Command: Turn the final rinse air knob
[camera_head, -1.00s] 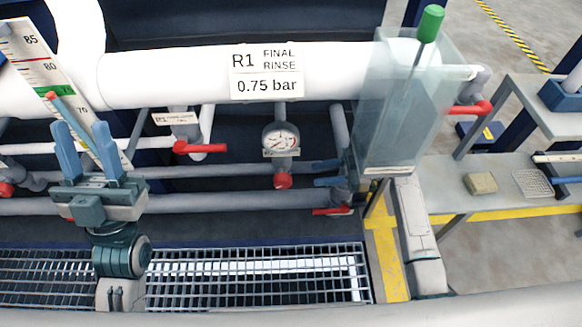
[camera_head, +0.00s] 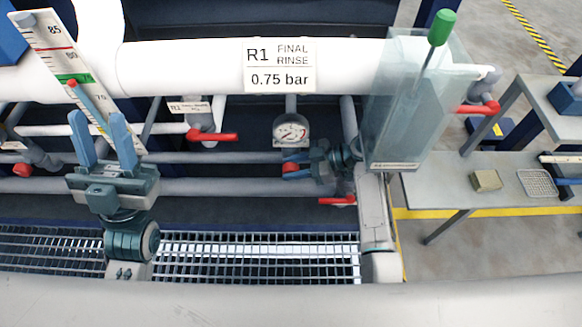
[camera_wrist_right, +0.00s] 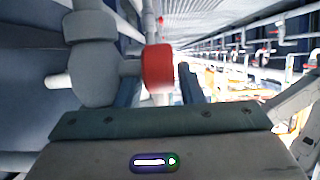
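The red round knob (camera_head: 289,169) sits under the pressure gauge (camera_head: 291,131) on the final rinse pipe. In the right wrist view the knob (camera_wrist_right: 158,67) is large, on a grey valve body (camera_wrist_right: 92,70). My right gripper (camera_head: 300,166) reaches the knob from the right. Its blue fingers (camera_wrist_right: 160,90) are open, one on each side of the knob, with a gap visible on the right side; contact on the left side is hidden. My left gripper (camera_head: 105,140) is open and empty, pointing up in front of the pipes.
A clear box with a green-handled tool (camera_head: 441,27) stands right of the gauge, over my right arm. Red lever handles (camera_head: 212,135) (camera_head: 338,200) are nearby. A sign (camera_head: 279,66) reads R1 FINAL RINSE 0.75 bar. A grey bench (camera_head: 440,192) stands at right.

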